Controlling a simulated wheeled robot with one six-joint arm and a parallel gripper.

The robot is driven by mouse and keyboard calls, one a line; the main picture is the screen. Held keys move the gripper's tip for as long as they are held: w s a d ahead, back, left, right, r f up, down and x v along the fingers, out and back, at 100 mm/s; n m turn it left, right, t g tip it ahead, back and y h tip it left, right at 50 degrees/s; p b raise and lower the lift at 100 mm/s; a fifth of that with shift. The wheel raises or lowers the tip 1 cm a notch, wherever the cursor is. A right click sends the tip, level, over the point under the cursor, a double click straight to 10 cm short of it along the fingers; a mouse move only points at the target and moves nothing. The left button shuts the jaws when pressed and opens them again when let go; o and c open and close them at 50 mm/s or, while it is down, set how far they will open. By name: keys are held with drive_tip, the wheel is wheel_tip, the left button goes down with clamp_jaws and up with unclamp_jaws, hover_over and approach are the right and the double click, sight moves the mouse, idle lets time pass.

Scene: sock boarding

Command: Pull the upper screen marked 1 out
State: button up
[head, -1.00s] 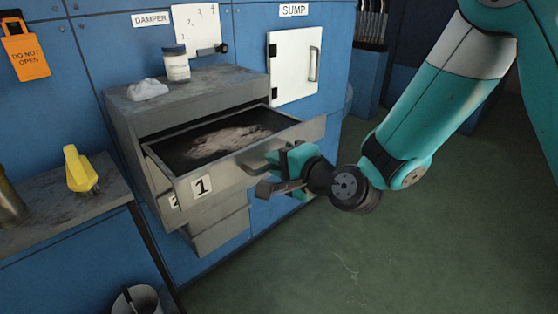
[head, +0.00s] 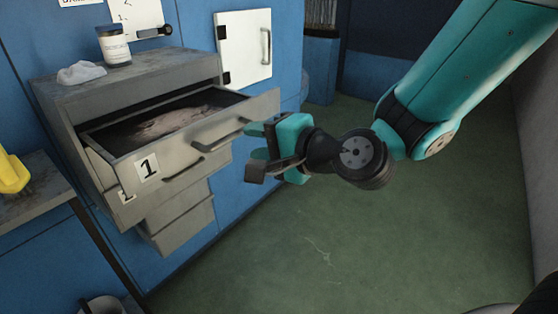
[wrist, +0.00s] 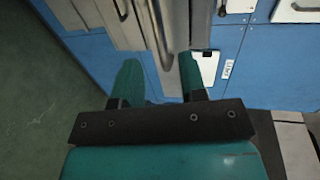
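The upper screen marked 1 (head: 178,172) is a grey drawer standing well out of its cabinet, with dark, pale-streaked material (head: 165,122) inside. Its bar handle (head: 218,136) is on the front, right of the number plate. My gripper (head: 257,147) is just right of the handle and off it, with teal fingers apart and nothing held. In the wrist view my gripper (wrist: 160,60) is open too, with a bar handle (wrist: 160,35) beyond the gap between the fingertips.
A lower drawer (head: 180,228) sits below, its own number mostly hidden. A labelled jar (head: 113,46) and a white crumpled lump (head: 81,72) rest on the cabinet top. A yellow object (head: 12,173) is on the left bench. Green floor (head: 300,250) lies clear to the right.

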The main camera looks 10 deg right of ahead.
drive_tip(key=b+v, duration=0.4)
drive_tip(key=b, duration=0.3)
drive_tip(key=shift+s+d, duration=0.15)
